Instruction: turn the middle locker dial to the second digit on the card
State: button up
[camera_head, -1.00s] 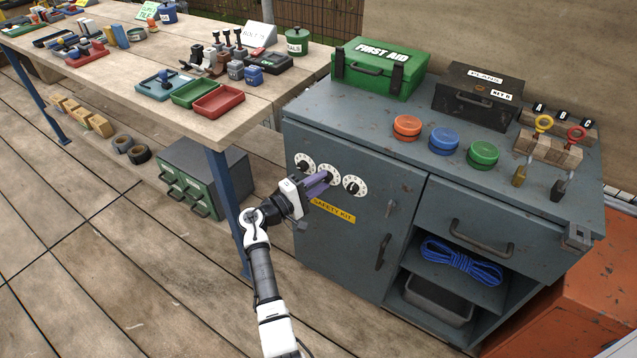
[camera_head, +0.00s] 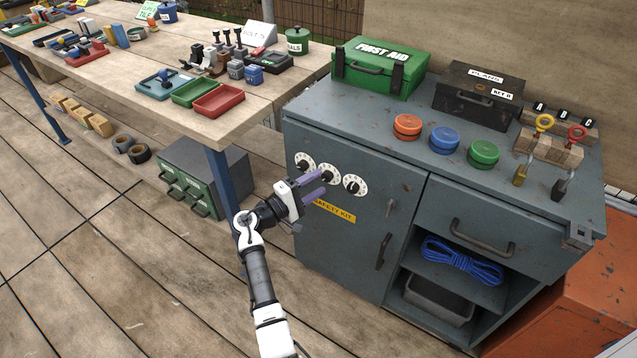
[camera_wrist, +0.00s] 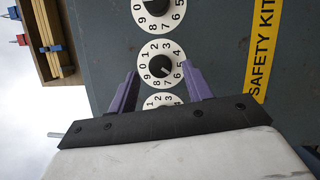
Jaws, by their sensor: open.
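The middle locker dial (camera_head: 327,175) is a white numbered disc with a black knob on the grey locker's (camera_head: 345,225) front, between the left dial (camera_head: 304,161) and the right dial (camera_head: 354,185). My gripper (camera_head: 322,181) is open and empty in front of it, its purple fingers pointing at the locker. In the wrist view the fingertips (camera_wrist: 159,68) appear on either side of the middle dial (camera_wrist: 160,68), and its knob stands free between them. Its exact setting is too small to read surely. I cannot identify the card with the digits.
A yellow SAFETY KIT label (camera_head: 335,211) is below the dials, and a handle (camera_head: 383,251) is on the door to the right. A wooden workbench (camera_head: 130,95) with trays stands at the left. A green first aid box (camera_head: 380,68) is on the locker top.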

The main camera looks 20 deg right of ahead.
jog(key=b+v, duration=0.1)
jog(key=v, duration=1.1)
jog(key=shift+b, duration=0.35)
jog(key=shift+a, duration=0.1)
